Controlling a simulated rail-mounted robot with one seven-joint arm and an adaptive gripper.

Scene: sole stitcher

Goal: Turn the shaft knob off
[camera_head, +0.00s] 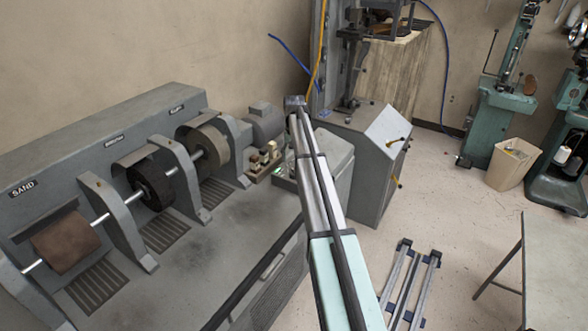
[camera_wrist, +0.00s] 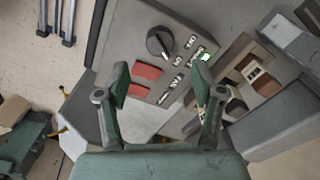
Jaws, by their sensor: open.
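A round black knob (camera_wrist: 159,42) with a light pointer mark sits on a grey control panel (camera_wrist: 124,36) in the wrist view. The pointer seems to slant to the lower right. Two red switches (camera_wrist: 148,71) lie below it, and small white labels and a lit green indicator (camera_wrist: 206,57) are to its right. My gripper (camera_wrist: 160,82) is open and empty, its fingers spread either side of the switches, with the knob beyond the fingertips. I see no contact with the knob. In the head view the knob cannot be made out and my gripper is not clearly visible.
A grey sanding machine (camera_head: 240,225) with a horizontal shaft (camera_head: 100,219) carrying several drums fills the left. Small blocks (camera_head: 263,157) sit on a ledge beside the panel. A grey cabinet (camera_head: 365,165) stands behind my arm.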

